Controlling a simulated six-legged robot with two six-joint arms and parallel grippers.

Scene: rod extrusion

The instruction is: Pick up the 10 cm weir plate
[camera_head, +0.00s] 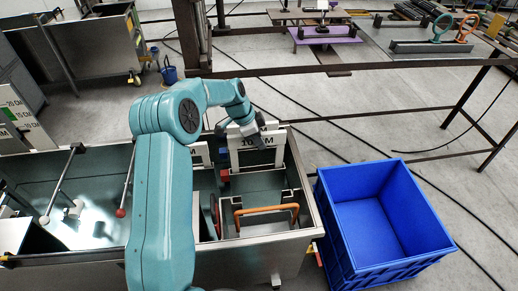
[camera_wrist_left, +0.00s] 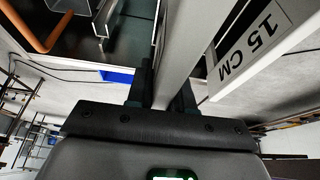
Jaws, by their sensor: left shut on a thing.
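The white 10 cm weir plate (camera_head: 270,140) stands upright at the back of the right part of the metal tank, its black label partly covered by my left gripper (camera_head: 253,143). The left gripper is shut on this plate from above. In the left wrist view the left gripper (camera_wrist_left: 165,92) has its dark fingers on both sides of a white bar (camera_wrist_left: 185,50). A second plate marked 15 CM (camera_wrist_left: 240,52) is close beside it; a white plate (camera_head: 199,156) also shows left of the gripper in the head view, partly behind my arm. My right gripper is not in view.
The metal tank (camera_head: 270,250) holds an orange handle (camera_head: 266,210) and rods with a red knob (camera_head: 121,213). An empty blue crate (camera_head: 375,225) stands right of the tank. Marked plates (camera_head: 22,118) stand at far left. A brown frame crosses behind.

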